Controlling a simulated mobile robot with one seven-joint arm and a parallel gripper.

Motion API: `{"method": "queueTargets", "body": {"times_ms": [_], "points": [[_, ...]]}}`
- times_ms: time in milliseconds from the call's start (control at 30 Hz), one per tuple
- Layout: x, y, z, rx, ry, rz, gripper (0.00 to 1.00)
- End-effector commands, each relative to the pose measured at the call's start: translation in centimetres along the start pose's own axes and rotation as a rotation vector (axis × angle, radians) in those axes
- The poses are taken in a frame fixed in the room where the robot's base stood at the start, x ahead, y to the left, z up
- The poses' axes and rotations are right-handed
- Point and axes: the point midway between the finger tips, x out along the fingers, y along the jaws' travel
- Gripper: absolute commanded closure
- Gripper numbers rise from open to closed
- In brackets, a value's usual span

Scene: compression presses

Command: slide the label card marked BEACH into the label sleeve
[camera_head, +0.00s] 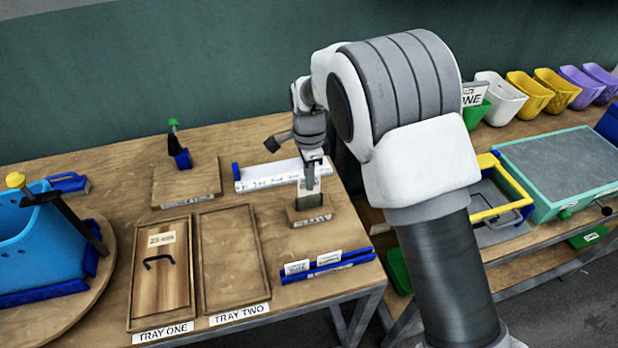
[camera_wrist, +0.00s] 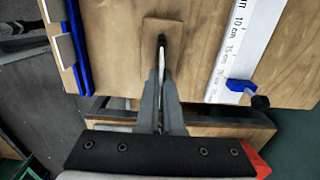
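My gripper (camera_head: 311,178) is above a small wooden block (camera_head: 309,217) with a label on its front. In the wrist view my gripper's fingers (camera_wrist: 162,80) are close together around a thin pale card (camera_wrist: 162,56), seen edge-on. The card's marking cannot be read. Its far edge meets a dark slot in the wooden block (camera_wrist: 180,28); I cannot tell whether it has entered. In the head view a dull greenish-grey upright piece (camera_head: 311,199) shows between my fingers and the block. I cannot tell whether this is the sleeve.
Blue racks (camera_head: 345,265) holding white cards stand in front of the block. A white ruler (camera_head: 275,174) with a blue slider lies behind it. TRAY TWO (camera_head: 229,255) and lidded TRAY ONE (camera_head: 160,270) are to the left. A wooden board (camera_head: 184,183) bears a blue clamp (camera_head: 181,157).

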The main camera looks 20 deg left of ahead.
Motion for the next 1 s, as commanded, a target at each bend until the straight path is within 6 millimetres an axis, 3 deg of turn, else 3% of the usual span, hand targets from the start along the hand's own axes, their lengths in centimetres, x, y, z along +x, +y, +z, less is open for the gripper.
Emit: {"method": "queueTargets", "body": {"times_ms": [1000], "points": [[2.7, 0.0, 0.0, 0.000, 0.000, 0.001, 1.00]]}}
